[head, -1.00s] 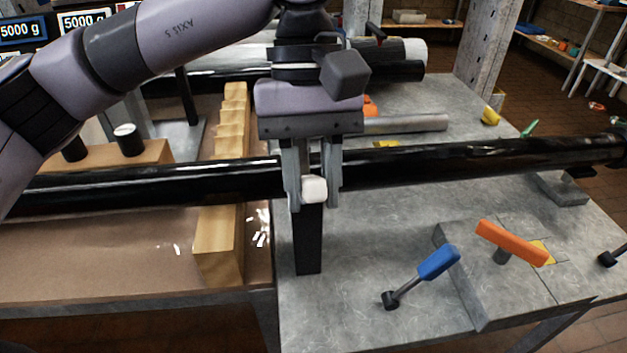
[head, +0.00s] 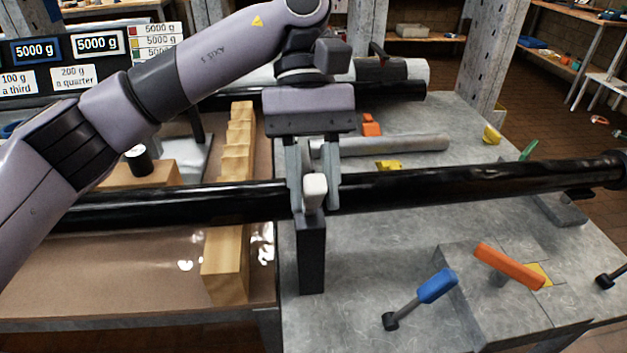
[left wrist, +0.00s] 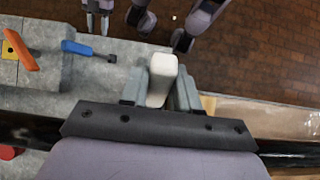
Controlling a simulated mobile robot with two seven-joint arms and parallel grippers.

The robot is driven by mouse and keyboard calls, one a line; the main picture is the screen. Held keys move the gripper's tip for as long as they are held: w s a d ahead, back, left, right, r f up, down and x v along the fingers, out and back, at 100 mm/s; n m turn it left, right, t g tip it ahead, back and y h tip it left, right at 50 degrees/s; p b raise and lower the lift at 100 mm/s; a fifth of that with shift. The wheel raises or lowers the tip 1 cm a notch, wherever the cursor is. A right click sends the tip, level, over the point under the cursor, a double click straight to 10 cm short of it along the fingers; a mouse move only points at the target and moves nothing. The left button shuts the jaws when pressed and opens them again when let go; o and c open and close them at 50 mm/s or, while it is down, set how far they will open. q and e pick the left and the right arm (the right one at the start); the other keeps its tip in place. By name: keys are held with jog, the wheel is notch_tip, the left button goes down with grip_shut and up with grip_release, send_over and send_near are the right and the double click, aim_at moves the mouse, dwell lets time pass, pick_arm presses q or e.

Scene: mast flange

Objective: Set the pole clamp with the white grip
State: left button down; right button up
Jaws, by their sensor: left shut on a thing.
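The white grip (head: 315,190) is a small pale block at the top of a dark upright piece (head: 311,258) in front of the long black pole (head: 440,186). My left gripper (head: 316,192) reaches down from above and is shut on the white grip, its grey fingers on either side. In the left wrist view the white grip (left wrist: 162,78) shows between the fingers. The pole runs across behind the grip, partly hidden by the fingers. I cannot tell how the dark piece meets the pole.
A blue-handled lever (head: 437,286) and an orange handle (head: 509,267) stand on the grey bench (head: 390,240) at the right. A stepped wooden block (head: 228,262) is at the left. A grey rod (head: 390,143) lies behind the pole. The bench in front of the pole is mostly clear.

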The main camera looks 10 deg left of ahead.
pick_arm(q)
jog(key=c, duration=0.9)
grip_release()
jog(key=p+v, duration=0.2)
jog(key=v, duration=0.3)
jog(key=shift+w+r, duration=0.1)
jog(key=shift+r, duration=0.25)
jog(key=shift+p+v, duration=0.3)
jog(key=shift+v, duration=0.5)
jog(key=shift+f, duration=0.1)
